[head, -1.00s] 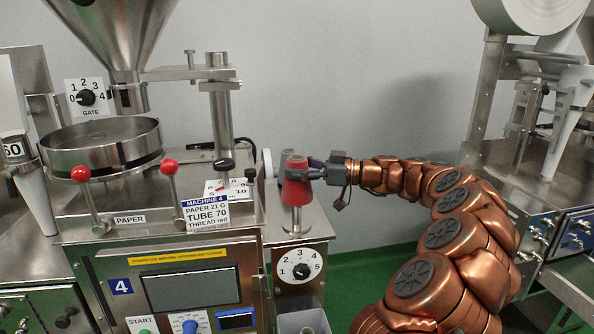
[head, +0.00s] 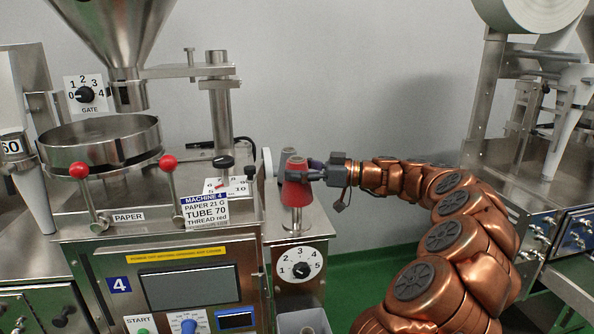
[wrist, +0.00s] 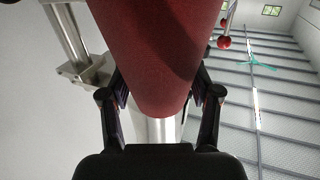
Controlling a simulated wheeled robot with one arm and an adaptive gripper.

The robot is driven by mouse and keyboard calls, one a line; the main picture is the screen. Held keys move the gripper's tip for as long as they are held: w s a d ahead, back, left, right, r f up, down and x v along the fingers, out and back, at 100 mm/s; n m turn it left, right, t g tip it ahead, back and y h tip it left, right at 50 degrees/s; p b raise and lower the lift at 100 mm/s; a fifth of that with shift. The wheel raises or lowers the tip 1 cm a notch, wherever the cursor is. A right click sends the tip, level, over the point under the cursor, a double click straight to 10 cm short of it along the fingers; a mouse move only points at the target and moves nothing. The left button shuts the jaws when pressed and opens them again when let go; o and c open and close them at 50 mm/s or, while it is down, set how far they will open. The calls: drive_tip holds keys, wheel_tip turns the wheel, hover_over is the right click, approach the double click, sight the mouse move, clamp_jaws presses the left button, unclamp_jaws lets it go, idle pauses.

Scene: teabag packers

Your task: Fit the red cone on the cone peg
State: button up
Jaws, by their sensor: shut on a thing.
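The red cone (head: 296,186) is upright in my gripper at the right side of machine 4. It also fills the upper middle of the wrist view (wrist: 160,60). My gripper (wrist: 160,98) is shut on the cone, with one finger on each side of it. The gripper also shows in the head view (head: 312,172), reaching in from the right. A pale metal post, the cone peg (head: 295,218), shows below the cone above a round base. The cone hides the top of the peg, and how far down the cone sits on it cannot be told.
A five-step dial (head: 301,270) is on the front below the peg. A grey bin (head: 303,322) is lower down.

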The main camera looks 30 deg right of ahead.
sight(297, 190)
drive_tip(key=shift+f+b, duration=2.9)
drive_tip(key=shift+b, duration=0.6)
drive_tip(key=shift+r, duration=0.1)
drive_tip(key=shift+r, duration=2.8)
drive_tip(key=shift+r, duration=0.25)
drive_tip(key=shift+b, duration=0.75)
idle(0.6)
